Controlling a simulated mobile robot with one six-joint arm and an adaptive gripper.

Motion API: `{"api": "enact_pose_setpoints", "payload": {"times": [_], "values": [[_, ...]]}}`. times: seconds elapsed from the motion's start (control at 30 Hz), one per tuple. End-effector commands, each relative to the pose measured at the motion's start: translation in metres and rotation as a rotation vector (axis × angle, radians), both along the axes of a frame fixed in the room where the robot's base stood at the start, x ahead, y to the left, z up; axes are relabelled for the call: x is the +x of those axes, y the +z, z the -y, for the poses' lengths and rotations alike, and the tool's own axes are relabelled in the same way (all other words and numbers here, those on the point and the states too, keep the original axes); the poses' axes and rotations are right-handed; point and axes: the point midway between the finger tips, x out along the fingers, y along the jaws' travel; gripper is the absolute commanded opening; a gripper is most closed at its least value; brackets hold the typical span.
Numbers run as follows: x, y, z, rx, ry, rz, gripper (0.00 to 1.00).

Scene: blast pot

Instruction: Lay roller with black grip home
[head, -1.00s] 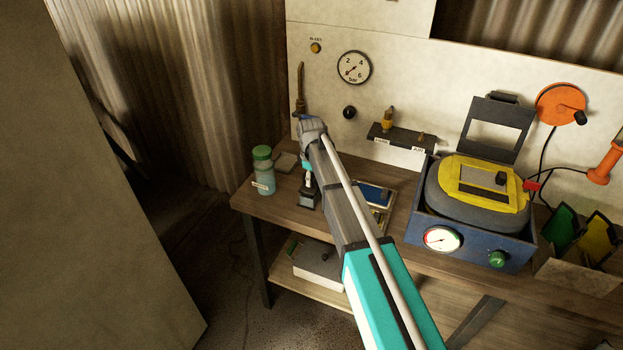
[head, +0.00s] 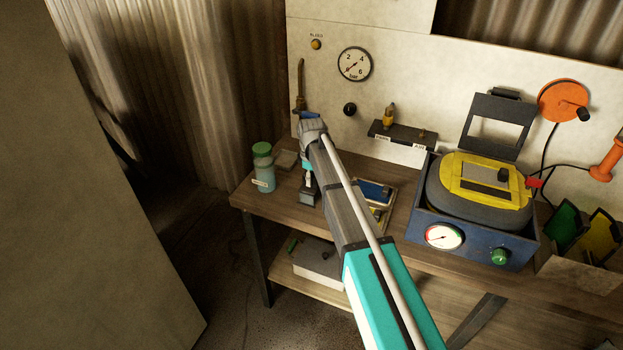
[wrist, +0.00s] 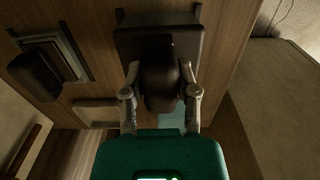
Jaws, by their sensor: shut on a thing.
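My gripper (wrist: 160,82) is shut on a dark, rounded grip (wrist: 160,75), seen from above in the wrist view; I take it as the roller's black grip. Directly under it is a dark rectangular block (wrist: 128,40). I cannot tell whether the held thing touches this block. The roller's working end is hidden below the grip. In the head view, my gripper (head: 308,172) points down over the left part of the bench, above a small dark block (head: 310,196). My arm hides part of this area.
A green-lidded bottle (head: 263,168) stands left of my gripper, near a small grey flat piece (head: 286,158). A tray with blue and yellow contents (head: 375,192) lies to the right. A blue case with a gauge (head: 470,245) stands farther right. The bench's left edge is close.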

Motion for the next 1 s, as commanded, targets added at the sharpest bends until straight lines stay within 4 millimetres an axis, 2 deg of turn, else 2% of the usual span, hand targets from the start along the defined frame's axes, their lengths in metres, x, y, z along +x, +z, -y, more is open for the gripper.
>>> {"api": "enact_pose_setpoints", "payload": {"times": [0.1, 0.13, 0.33, 0.77, 1.0], "values": [[0.0, -0.0024, 0.0, 0.0, 0.0, 0.0, 0.0], [0.0, -0.0018, 0.0, 0.0, 0.0, 0.0, 0.43], [0.0, -0.0015, 0.0, 0.0, 0.0, 0.0, 0.79], [0.0, -0.0009, 0.0001, 0.0, 0.0, 0.0, 0.79], [0.0, 0.0072, 0.0, 0.0, 0.0, 0.0, 0.79]]}}
